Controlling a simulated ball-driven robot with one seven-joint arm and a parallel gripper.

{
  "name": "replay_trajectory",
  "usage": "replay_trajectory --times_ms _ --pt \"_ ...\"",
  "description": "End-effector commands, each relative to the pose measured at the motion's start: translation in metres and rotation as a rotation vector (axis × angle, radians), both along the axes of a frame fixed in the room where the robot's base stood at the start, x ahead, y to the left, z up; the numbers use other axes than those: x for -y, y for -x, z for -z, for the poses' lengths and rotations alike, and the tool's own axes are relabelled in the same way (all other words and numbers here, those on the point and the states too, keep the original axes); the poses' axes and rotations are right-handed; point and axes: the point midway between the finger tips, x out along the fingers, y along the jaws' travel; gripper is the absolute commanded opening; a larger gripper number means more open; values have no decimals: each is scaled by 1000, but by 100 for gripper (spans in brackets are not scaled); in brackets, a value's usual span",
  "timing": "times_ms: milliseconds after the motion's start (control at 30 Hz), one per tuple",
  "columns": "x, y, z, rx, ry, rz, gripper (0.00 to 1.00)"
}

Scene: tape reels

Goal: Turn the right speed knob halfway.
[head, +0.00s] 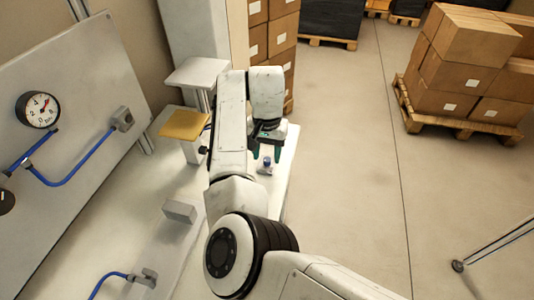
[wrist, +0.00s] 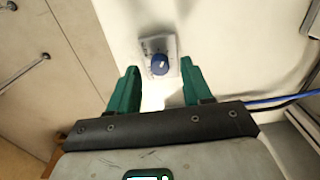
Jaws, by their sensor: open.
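A small blue knob (head: 267,161) on a pale square plate sits near the right edge of the white bench (head: 288,170). It is the only such knob I see. In the wrist view the knob (wrist: 159,64) shows its round blue cap on the plate (wrist: 158,46). My gripper (head: 266,151) is open above the knob, its green fingers pointing down. In the wrist view the fingertips of my gripper (wrist: 160,68) appear on either side of the knob, with clear gaps. The fingers do not appear to touch it.
A grey panel (head: 85,95) with a gauge (head: 38,109) and blue hoses stands at the left. A yellow-topped stand (head: 185,124) and a grey block (head: 179,211) are on the bench. Boxes on a pallet (head: 455,120) stand at the right. The floor between is clear.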

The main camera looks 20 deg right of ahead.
Motion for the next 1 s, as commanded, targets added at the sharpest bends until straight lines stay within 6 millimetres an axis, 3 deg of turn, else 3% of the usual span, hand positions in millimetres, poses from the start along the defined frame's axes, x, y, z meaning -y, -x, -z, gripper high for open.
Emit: replay_trajectory --times_ms 200,467,1000 --pt "0 0 15 -1 -1 1 50" --pt "0 0 16 1 0 1 50" --pt "0 0 16 1 1 1 0"
